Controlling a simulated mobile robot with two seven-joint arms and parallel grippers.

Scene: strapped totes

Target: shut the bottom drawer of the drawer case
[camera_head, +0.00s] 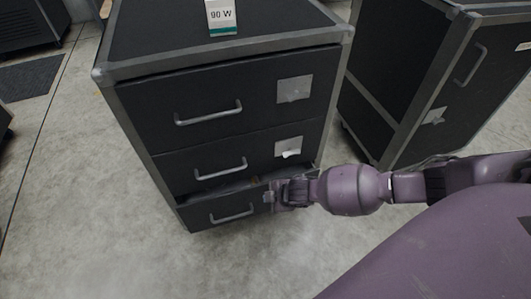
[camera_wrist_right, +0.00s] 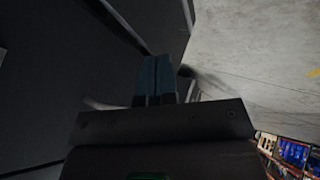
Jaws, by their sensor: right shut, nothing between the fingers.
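The drawer case (camera_head: 140,84) is black with grey metal edges and stands in the middle of the head view. Its bottom drawer (camera_head: 199,215) is partly open, sticking out a little from the front, with a dark gap above its front panel. The drawer has a grey bar handle (camera_head: 232,217). The two drawers above, with the top drawer (camera_head: 160,122) highest, look closed. My right gripper (camera_head: 272,196) is at the right end of the bottom drawer's front. In the right wrist view its fingers (camera_wrist_right: 155,78) are together and empty near a dark surface. Whether they touch the drawer is unclear. My left gripper is not in view.
A box marked "90 W" (camera_head: 221,18) stands on top of the case. A second black case (camera_head: 440,85) stands close on the right. A dark mat (camera_head: 35,77) lies at the far left. The grey concrete floor left of and in front of the case is clear.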

